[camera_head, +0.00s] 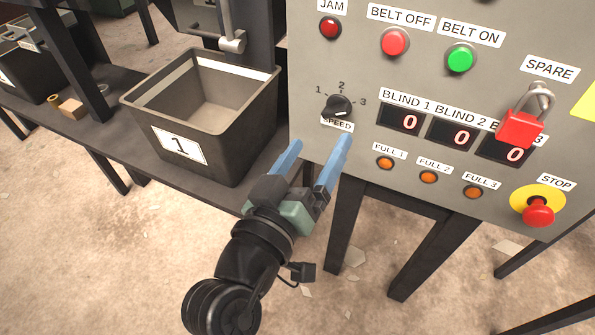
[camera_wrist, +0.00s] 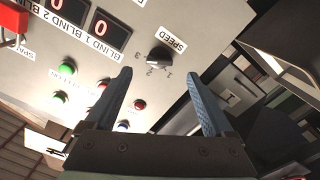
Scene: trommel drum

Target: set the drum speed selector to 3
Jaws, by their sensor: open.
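The drum speed selector (camera_head: 338,107) is a round black knob on the grey control panel, above a SPEED label, with 1, 2 and 3 around it. It also shows in the wrist view (camera_wrist: 158,57), upside down, ahead of and between my fingertips. A small pale mark shows on the knob; I cannot tell surely which number it points at. My gripper (camera_head: 320,142) has blue fingers spread apart with nothing between them. In the head view it is just below the knob, apart from it. In the wrist view my gripper (camera_wrist: 158,74) has both fingertips short of the knob.
Right of the knob are the number displays (camera_head: 450,135), with the orange FULL lamps (camera_head: 428,177) below. A red padlock (camera_head: 520,128) and the red STOP button (camera_head: 538,213) are further right. A dark bin marked 1 (camera_head: 180,145) stands on a shelf at left.

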